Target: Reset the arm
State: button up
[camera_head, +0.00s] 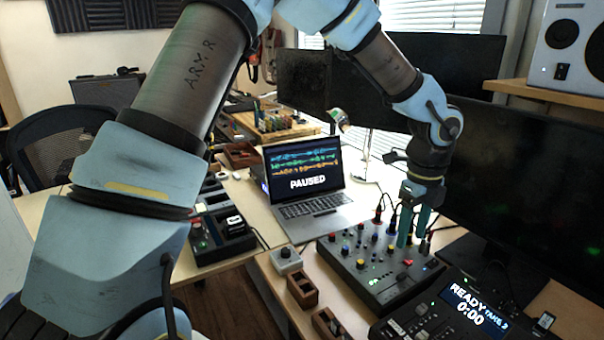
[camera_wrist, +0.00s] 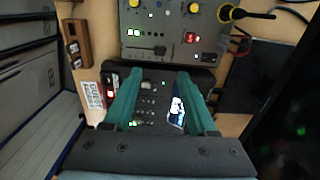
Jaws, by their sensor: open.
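My arm (camera_head: 190,75) arches over the desk from the left, with its far end hanging down at the right. My gripper (camera_head: 405,242) points down over the back right part of the grey mixer. In the wrist view my gripper (camera_wrist: 148,98) shows its two teal fingers spread apart with nothing held between them. Below and between the fingers is the dark recorder device with a lit screen (camera_wrist: 177,110). The head view does not clearly show how far the fingertips are above the mixer.
The grey mixer (camera_head: 362,262) with knobs and plugged cables is under the gripper. The recorder (camera_head: 470,305) reads "READY". A laptop (camera_head: 305,178) reads "PAUSED". A large dark monitor (camera_head: 520,190) stands close right of the arm. Small wooden holders (camera_head: 302,290) sit at the desk's front edge.

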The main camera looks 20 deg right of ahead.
jog(key=w+a+r+n, duration=0.1)
jog(key=w+a+n, duration=0.35)
jog(key=a, duration=0.35)
jog(key=w+a+n, duration=0.3)
jog(key=a+n, duration=0.3)
jog(key=a, duration=0.2)
jog(key=w+a+r+n, duration=0.1)
jog(key=w+a+n, duration=0.2)
jog(key=a+n, duration=0.4)
jog(key=s+a+r+n+t, duration=0.1)
jog(key=s+a+n, duration=0.1)
jog(key=a+n, duration=1.2)
jog(key=a, duration=0.5)
jog(key=shift+s+a+r+t, duration=0.15)
jog(key=shift+a+r+t, duration=0.05)
jog(key=shift+a+t, duration=0.1)
